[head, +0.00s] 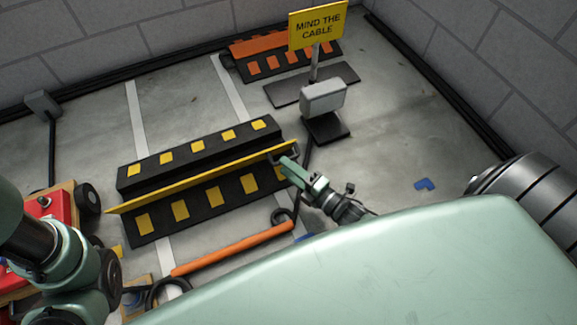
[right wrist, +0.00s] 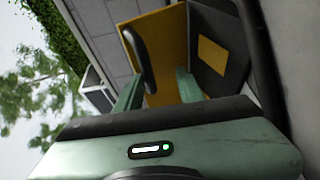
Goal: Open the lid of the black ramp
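The black ramp (head: 154,184) with yellow patches lies on the floor in the middle of the head view. Its long yellow lid (head: 195,180) stands tilted up along the ramp's middle, between the two sloped sides. My right gripper (head: 285,156) is at the lid's right end, with its fingers apart. In the right wrist view, the fingers (right wrist: 160,75) are spread, with the yellow lid face (right wrist: 164,40) close at them; whether they touch it is unclear. My left arm shows at the lower left of the head view, but its gripper does not show.
An orange bar (head: 230,248) lies in front of the ramp. A yellow sign (head: 317,25) and a grey box on a stand (head: 323,96) are behind. An orange-lidded ramp (head: 270,45) lies by the back wall. A red object (head: 48,207) is at left. Floor at right is mostly clear.

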